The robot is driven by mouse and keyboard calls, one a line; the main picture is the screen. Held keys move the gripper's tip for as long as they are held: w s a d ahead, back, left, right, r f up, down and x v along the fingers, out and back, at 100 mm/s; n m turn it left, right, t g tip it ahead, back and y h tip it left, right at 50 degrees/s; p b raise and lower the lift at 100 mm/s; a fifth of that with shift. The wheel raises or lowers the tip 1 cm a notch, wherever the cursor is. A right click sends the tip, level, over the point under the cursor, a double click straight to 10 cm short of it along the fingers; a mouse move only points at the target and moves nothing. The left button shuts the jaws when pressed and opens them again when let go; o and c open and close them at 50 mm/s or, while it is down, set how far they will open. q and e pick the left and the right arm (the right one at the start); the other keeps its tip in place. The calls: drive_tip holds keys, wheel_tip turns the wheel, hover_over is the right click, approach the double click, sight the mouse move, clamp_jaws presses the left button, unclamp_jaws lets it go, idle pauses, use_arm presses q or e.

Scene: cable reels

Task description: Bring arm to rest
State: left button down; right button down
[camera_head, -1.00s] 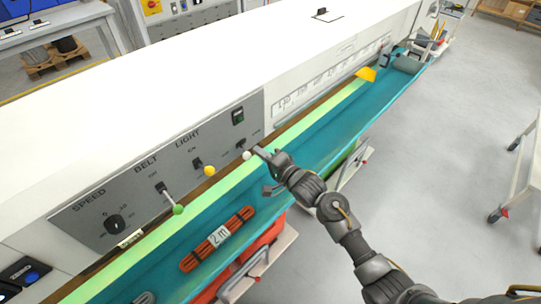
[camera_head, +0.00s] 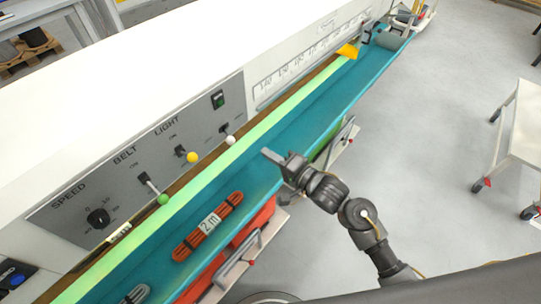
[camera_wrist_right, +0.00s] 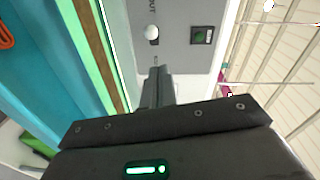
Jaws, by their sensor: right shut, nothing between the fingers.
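My right gripper (camera_head: 272,157) is shut and empty. In the head view it hangs over the teal belt (camera_head: 310,124), to the right of the white-knobbed lever (camera_head: 230,140) and apart from it. In the right wrist view the closed fingers (camera_wrist_right: 157,75) point toward the grey control panel (camera_wrist_right: 190,75), with the white knob (camera_wrist_right: 152,32) beyond them. My right arm reaches in from the lower right of the head view. My left gripper is not in view.
The panel also carries a green-knobbed lever (camera_head: 163,199), a yellow-knobbed lever (camera_head: 192,157) and a speed dial (camera_head: 98,218). An orange cable bundle labelled 2 m (camera_head: 208,226) lies on the belt. A white cart (camera_head: 518,125) stands at right, with clear floor (camera_head: 440,130) between.

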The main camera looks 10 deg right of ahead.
idle(0.5)
drive_tip(key=w+d+f+n+h, duration=0.1)
drive_tip(key=d+f+n+h, duration=0.15)
drive_tip(key=f, duration=0.55)
drive_tip(key=w+d+f+n+h, duration=0.2)
drive_tip(key=d+f+n, duration=0.15)
drive_tip(key=f, duration=0.45)
drive_tip(key=s+d+f+n+g+h+b, duration=0.1)
drive_tip(key=s+d+f+g+h, duration=0.2)
drive_tip(key=f, duration=0.6)
drive_tip(key=s+d+f+n+g+h, duration=0.1)
drive_tip(key=s+d+f, duration=0.35)
drive_tip(key=f, duration=0.45)
drive_tip(key=s+d+f+n+g+h+b, duration=0.1)
drive_tip(key=s+d+f+g, duration=0.15)
drive_tip(key=s+f, duration=0.7)
drive_tip(key=s+d+f+n+g+h, duration=0.15)
drive_tip(key=s+d+f, duration=0.25)
drive_tip(key=s+f, duration=0.55)
drive_tip(key=s+d+f+g, duration=0.1)
drive_tip(key=s+f+g, duration=0.1)
drive_tip(key=s, duration=0.8)
drive_tip(key=s+d+f+g+b, duration=0.1)
drive_tip(key=s+f+g, duration=0.1)
drive_tip(key=s, duration=0.9)
drive_tip(key=shift+f+m+h, duration=0.2)
drive_tip(key=shift+m+h, duration=0.15)
drive_tip(key=shift+h, duration=0.05)
drive_tip(key=shift+a, duration=0.1)
